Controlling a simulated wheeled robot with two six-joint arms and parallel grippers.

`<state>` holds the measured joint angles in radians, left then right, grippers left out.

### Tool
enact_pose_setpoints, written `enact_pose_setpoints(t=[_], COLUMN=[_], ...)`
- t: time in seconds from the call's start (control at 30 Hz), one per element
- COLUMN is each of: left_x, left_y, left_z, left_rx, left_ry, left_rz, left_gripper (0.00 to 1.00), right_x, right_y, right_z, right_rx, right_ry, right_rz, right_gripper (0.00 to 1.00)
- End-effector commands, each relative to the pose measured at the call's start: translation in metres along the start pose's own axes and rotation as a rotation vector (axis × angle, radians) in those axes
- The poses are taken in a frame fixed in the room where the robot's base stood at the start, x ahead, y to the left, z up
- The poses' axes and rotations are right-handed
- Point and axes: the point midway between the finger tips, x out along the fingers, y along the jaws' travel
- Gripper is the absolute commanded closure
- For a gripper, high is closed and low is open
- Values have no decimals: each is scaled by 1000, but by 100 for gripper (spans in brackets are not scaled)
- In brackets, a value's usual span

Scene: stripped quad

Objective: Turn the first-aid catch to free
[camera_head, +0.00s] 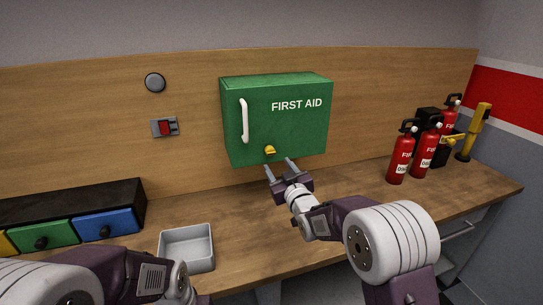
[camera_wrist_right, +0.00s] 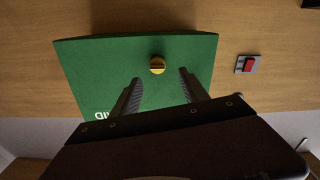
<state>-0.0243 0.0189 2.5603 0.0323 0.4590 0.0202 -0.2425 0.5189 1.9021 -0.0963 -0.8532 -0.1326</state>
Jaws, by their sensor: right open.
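The green first-aid box (camera_head: 290,125) is mounted on the wooden back panel, with a white handle (camera_head: 244,120) on the left of its front. Its yellow catch (camera_head: 270,150) sits low on the front; it also shows in the right wrist view (camera_wrist_right: 157,65). My right gripper (camera_head: 280,165) is open and empty, just below and in front of the catch. In the right wrist view its fingers (camera_wrist_right: 158,82) point towards the catch, which lies beyond the tips and between their lines. My left arm (camera_head: 130,280) shows at the lower left, but its fingers are out of sight.
Several red extinguishers (camera_head: 401,158) stand on the bench (camera_head: 350,196) at the right, near a yellow-handled thing (camera_head: 480,117). A grey tray (camera_head: 187,263) and a drawer unit (camera_head: 120,192) are at the left. A red switch (camera_head: 165,127) and a round button (camera_head: 155,82) are on the panel.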

Motion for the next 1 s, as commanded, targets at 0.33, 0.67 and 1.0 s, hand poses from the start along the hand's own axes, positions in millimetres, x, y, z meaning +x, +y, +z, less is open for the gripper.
enact_pose_setpoints(t=[0.33, 0.67, 1.0], left_x=[-22, -23, -23], left_y=[0, 1, 1], left_z=[-2, -2, -2], left_rx=[0, 0, 0], left_ry=[0, 0, 0], left_rz=[0, 0, 0], left_gripper=[64, 64, 64], right_x=[66, 79, 79], right_y=[0, 0, 0], right_z=[-2, 0, 0], right_rx=[1, 1, 0], right_ry=[0, -1, -1], right_rz=[0, 1, 0], right_gripper=[48, 48, 100])
